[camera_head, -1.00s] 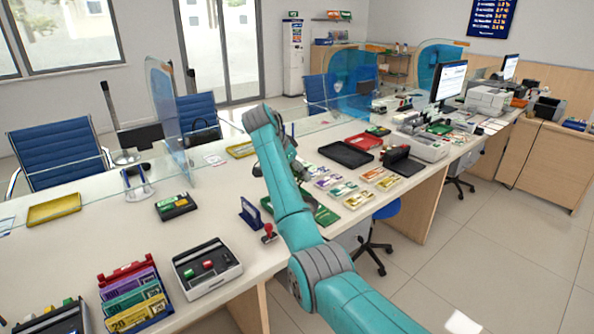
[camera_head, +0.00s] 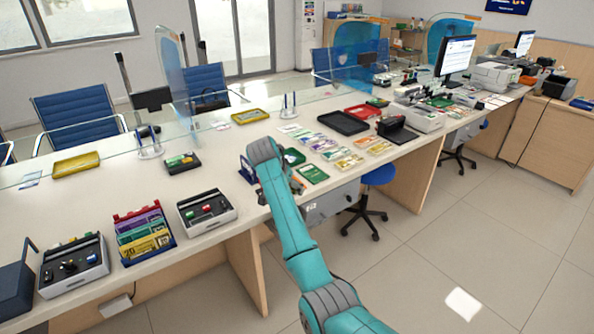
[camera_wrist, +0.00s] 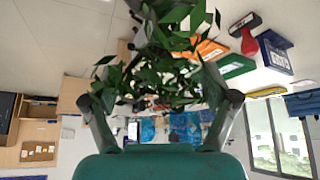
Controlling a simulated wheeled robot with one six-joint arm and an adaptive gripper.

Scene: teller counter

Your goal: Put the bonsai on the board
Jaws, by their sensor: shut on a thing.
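The bonsai (camera_wrist: 150,78), a bunch of dark green leaves, fills the middle of the wrist view between the fingers of my gripper (camera_wrist: 162,102). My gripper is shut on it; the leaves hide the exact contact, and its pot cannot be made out. In the head view my teal arm hides most of the gripper and the bonsai, over the counter's front edge. A flat green piece (camera_head: 313,174), possibly the board, lies on the counter just right of my wrist. I cannot tell for sure which thing is the board.
A blue stand (camera_head: 249,168) is close left of my wrist. Banknote bundles (camera_head: 337,153) and a black tray (camera_head: 343,123) lie further right. A card reader-like box (camera_head: 207,210) and a banknote holder (camera_head: 145,237) stand left. A glass screen runs along the counter.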

